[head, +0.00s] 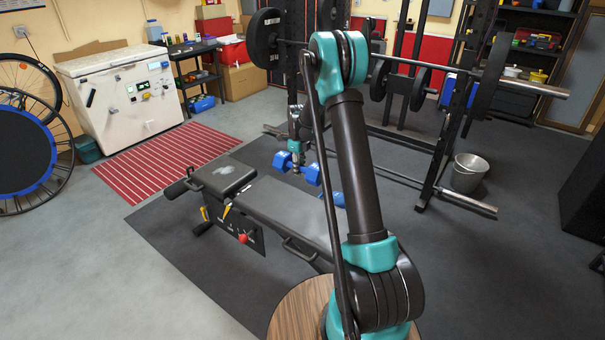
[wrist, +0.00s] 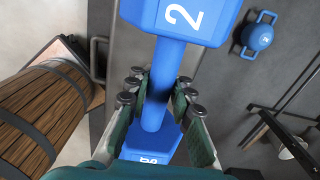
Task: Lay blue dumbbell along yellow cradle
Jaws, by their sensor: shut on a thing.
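The blue dumbbell (head: 311,174) is in my gripper (head: 296,156) above the padded black bench in the head view. I cannot make out a yellow cradle in either view; my arm covers part of the bench and floor in the head view.
The bench (head: 270,205) stands on dark matting. A rack with a loaded barbell (head: 440,67) stands behind and right. A metal bucket (head: 468,172) stands beside it. A blue kettlebell (wrist: 259,37) and wooden barrel (wrist: 35,115) show in the wrist view.

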